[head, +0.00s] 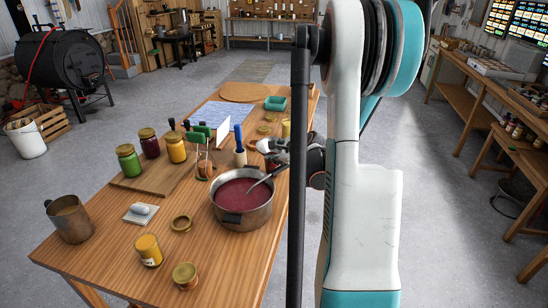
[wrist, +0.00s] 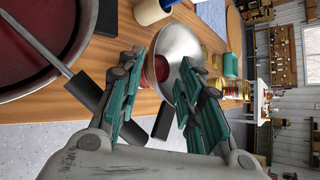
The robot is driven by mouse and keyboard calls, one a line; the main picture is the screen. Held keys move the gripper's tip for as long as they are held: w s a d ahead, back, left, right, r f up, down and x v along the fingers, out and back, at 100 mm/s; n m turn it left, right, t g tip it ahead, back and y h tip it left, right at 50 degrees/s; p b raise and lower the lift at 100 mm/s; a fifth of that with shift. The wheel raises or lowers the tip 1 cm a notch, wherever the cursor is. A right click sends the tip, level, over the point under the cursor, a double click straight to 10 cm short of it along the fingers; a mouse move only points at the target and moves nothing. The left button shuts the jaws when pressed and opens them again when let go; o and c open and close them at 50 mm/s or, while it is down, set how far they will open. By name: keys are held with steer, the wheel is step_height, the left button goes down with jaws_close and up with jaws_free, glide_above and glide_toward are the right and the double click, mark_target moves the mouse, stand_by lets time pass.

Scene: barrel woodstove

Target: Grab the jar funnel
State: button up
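A shiny silver, bowl-shaped piece that looks like the jar funnel (wrist: 182,48) shows in the wrist view, beyond and between the fingertips of my gripper (wrist: 160,63). The two teal-padded fingers are apart, with nothing clearly held between them. A dark red patch shows between the fingers, and a short black bar lies below it. Whether a finger touches the funnel, I cannot tell.
The pot of red liquid (head: 229,211) with a utensil in it stands close to my gripper. A blue-handled tool in a holder (head: 240,157) is just left of it. Several jars and a board (head: 133,184) fill the left side of the wooden table (head: 95,245).

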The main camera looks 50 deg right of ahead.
steer(key=b+x, duration=0.1)
steer(key=x, duration=0.3)
steer(key=shift+a+f, duration=0.1)
steer(key=shift+s, duration=0.1)
steer(key=shift+c, duration=0.5)
jaws_close()
